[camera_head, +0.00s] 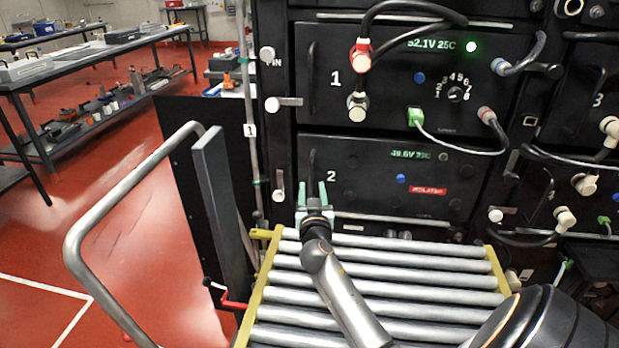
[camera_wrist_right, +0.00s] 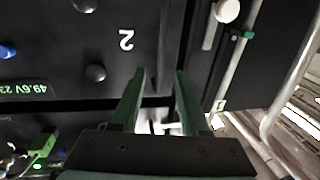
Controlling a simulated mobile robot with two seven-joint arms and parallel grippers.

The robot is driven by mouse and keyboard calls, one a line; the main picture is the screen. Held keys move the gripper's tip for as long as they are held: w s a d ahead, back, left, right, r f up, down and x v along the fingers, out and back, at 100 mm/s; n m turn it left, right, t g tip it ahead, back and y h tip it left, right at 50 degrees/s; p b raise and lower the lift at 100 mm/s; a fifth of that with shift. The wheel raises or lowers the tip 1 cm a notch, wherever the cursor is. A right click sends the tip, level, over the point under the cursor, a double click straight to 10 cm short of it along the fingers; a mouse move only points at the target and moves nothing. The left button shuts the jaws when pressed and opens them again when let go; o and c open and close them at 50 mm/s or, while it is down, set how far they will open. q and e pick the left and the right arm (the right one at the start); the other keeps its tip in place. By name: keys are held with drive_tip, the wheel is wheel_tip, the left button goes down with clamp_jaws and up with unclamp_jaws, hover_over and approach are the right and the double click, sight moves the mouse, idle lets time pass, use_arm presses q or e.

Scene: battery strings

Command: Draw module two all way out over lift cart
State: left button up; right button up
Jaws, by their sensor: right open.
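Module two (camera_head: 365,200) sits in the rack, its black front marked "2", with a green voltage readout and a red label. No cable is plugged into its front in view. Its dark vertical handle (camera_head: 312,162) is at the left of the front; it also shows in the right wrist view (camera_wrist_right: 166,45). My right gripper (camera_head: 312,187) is open, fingers pointing at the module front, one on each side of the handle's line; contact cannot be told. The lift cart (camera_head: 262,290), with a yellow-edged roller top, stands right below and before module two. My left gripper is out of view.
Module one (camera_head: 330,95), with cables plugged in, sits directly above. White-knobbed latches (camera_head: 277,195) (camera_head: 495,215) flank module two. The cart's grey push handle (camera_head: 80,235) and a dark upright plate (camera_head: 220,190) stand left. The rollers are bare except for my arm above them.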

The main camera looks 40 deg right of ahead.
sight(311, 179)
drive_tip(key=x, duration=0.5)
drive_tip(key=shift+w+d, duration=0.25)
drive_tip(key=shift+w, duration=0.05)
clamp_jaws()
idle(1.2)
